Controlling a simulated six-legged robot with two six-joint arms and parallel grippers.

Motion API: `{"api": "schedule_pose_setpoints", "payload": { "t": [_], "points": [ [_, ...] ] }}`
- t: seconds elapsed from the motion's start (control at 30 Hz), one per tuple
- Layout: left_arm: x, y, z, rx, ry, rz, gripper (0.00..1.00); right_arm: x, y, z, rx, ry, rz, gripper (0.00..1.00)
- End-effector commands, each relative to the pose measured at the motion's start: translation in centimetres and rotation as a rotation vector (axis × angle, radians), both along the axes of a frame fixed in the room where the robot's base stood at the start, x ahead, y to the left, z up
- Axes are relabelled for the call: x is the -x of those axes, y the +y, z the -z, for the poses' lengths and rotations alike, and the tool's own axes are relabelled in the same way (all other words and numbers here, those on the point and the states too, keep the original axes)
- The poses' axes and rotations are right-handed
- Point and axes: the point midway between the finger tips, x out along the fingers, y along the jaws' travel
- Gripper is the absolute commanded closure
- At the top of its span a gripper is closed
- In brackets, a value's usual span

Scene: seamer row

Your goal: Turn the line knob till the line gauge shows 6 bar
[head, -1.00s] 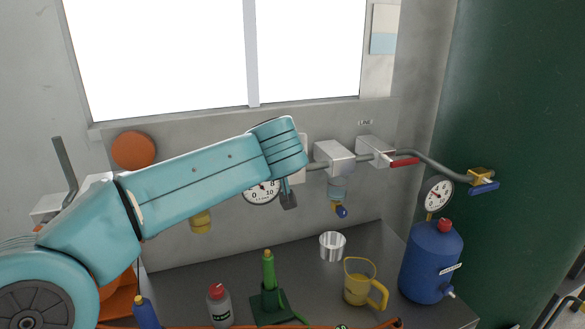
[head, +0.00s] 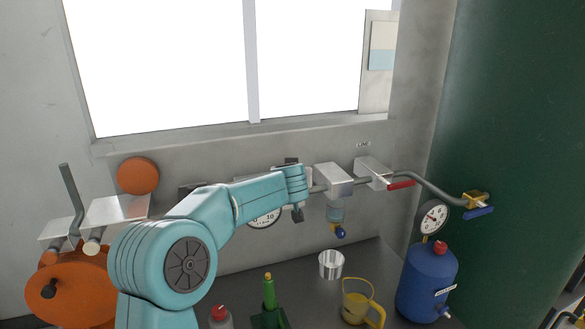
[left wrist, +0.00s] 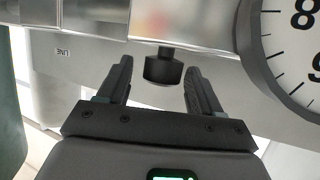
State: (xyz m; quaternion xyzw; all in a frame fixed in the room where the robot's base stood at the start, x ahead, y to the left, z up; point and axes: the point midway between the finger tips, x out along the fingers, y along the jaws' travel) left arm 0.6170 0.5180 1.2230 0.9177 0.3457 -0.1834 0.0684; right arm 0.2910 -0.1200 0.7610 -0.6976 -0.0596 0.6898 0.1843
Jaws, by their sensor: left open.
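The line gauge (head: 265,218) is a white dial on the back wall, partly covered by my left arm in the head view. Part of its dial (left wrist: 298,45) shows upside down at the right of the left wrist view; the needle is not visible there. A black knob (left wrist: 163,68) hangs from the pipe fitting in the left wrist view. My left gripper (left wrist: 163,78) is open, with a finger on either side of the knob and gaps to both.
A pipe with a filter unit (head: 333,180) and a red-handled valve (head: 400,185) runs right along the wall.

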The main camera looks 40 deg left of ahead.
Motion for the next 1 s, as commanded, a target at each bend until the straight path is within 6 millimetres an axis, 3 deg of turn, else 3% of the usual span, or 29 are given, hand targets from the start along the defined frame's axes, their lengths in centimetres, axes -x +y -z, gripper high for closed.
{"api": "schedule_pose_setpoints", "payload": {
  "t": [0.33,0.47,0.5,1.0],
  "points": [
    [-0.30,0.28,0.20,-0.001,-0.001,0.000,0.38,0.01,0.00,-0.16,0.000,0.000,0.000,0.37],
    [-0.30,0.27,0.20,-0.001,-0.001,0.000,0.81,0.01,0.00,-0.16,0.000,0.000,0.000,0.37],
    [-0.30,0.26,0.20,-0.001,-0.001,0.000,0.86,0.01,0.00,-0.16,0.000,0.000,0.000,0.37],
    [-0.20,0.39,0.31,0.005,0.005,0.135,0.86,0.01,0.00,0.05,0.000,0.000,0.000,0.37]
  ]
}}
